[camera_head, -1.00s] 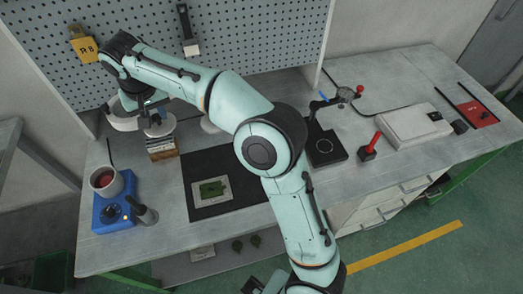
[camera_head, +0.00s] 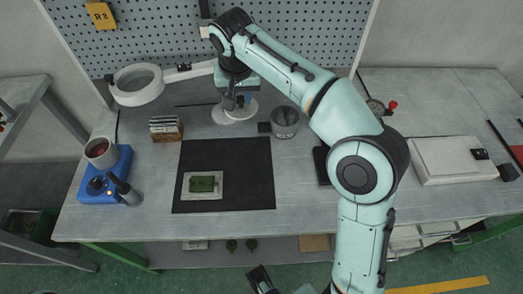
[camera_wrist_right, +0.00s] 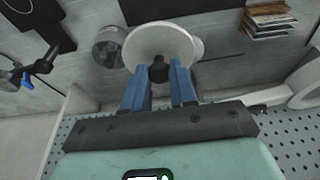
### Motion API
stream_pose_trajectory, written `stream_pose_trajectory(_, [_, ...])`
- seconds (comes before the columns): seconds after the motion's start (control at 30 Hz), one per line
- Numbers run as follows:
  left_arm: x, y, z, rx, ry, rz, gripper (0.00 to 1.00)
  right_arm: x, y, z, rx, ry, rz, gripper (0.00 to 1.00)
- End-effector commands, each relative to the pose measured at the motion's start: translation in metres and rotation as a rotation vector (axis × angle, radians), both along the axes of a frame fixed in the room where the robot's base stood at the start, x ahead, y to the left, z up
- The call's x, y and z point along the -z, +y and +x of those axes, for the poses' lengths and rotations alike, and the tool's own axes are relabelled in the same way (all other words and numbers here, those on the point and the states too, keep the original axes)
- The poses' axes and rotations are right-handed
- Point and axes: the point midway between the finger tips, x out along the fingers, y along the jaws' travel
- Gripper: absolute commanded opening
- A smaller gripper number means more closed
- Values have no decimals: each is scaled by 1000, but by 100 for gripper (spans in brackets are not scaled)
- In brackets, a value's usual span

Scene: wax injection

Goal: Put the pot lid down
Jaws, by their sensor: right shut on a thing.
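My right gripper (camera_head: 240,100) is at the back of the bench, by the pegboard. In the right wrist view its blue fingers (camera_wrist_right: 159,76) are shut on the dark knob of the pot lid. The lid (camera_wrist_right: 158,42) is a pale round disc. In the head view the lid (camera_head: 231,114) is partly hidden under the gripper. It overlaps a pale round base (camera_wrist_right: 198,47) behind it; I cannot tell whether it touches that or the bench. The open wax pot (camera_head: 101,152), with red content, stands on a blue heater (camera_head: 108,180) at the left.
A grey cup (camera_head: 285,122) stands just right of the lid. A magnifier lamp (camera_head: 138,84) and a wooden block rack (camera_head: 166,129) are to its left. A black mat (camera_head: 240,182) with a green mould piece (camera_head: 202,184) lies in front. The mat's right part is clear.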

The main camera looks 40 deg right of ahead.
Motion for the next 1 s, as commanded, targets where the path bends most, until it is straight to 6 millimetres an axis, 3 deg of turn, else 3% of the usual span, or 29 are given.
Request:
stream_pose_trajectory(0.17, [5,0,0,-1,-4,1,43,11,1,-1,1,2,-1,0])
stream_pose_trajectory(0.7, [34,1,13,-12,-50,9,43,143,1,-1,1,2,0,0])
stream_pose_trajectory(1.0, [38,1,15,-13,-58,10,43,168,1,-1,1,0,-1,0])
